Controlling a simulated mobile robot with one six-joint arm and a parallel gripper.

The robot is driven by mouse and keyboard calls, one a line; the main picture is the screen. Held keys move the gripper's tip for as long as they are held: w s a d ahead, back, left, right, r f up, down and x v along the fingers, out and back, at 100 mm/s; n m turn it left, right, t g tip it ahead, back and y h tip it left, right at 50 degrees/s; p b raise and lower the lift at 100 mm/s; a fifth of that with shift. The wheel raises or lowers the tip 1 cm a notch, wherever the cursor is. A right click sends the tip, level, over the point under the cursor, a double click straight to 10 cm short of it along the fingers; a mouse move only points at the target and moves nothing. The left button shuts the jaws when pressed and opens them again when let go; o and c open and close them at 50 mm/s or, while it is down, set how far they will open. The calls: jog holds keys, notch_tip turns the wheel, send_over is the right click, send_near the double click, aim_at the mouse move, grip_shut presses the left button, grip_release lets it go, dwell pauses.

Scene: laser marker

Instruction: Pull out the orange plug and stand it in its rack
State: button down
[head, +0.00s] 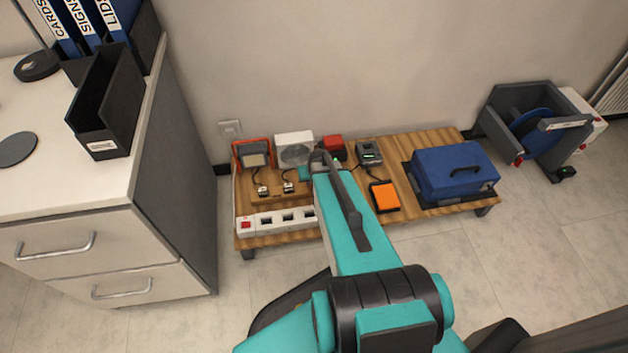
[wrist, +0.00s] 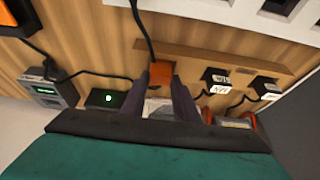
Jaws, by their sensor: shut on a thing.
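My gripper (wrist: 170,80) is shut on the orange plug (wrist: 160,70), whose top shows between the fingers in the wrist view, with a dark cord running up from it. The plug is at the left end of the wooden rack (wrist: 190,62) in that view; I cannot tell whether it is seated there or just above. Two black plugs with white labels (wrist: 216,76) (wrist: 266,88) stand in the rack. In the head view my gripper (head: 318,160) is over the rack's right end and hides the plug. The white power strip (head: 276,219) lies at the table's front edge.
On the low wooden table (head: 425,143) stand a white fan box (head: 294,147), a red device (head: 333,143), a grey device with a green display (head: 369,153), an orange pad (head: 384,196) and a blue case (head: 455,172). A drawer cabinet (head: 95,250) stands at the left.

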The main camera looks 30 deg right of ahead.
jog(key=c, duration=1.3)
grip_release()
jog(key=p+v, duration=1)
jog(key=v, duration=0.3)
jog(key=shift+r, duration=0.35)
jog(key=shift+s+p, duration=0.15)
jog(key=shift+p, duration=0.2)
jog(key=shift+r, duration=0.15)
notch_tip(320, 180, up, 6)
jog(key=p, duration=0.6)
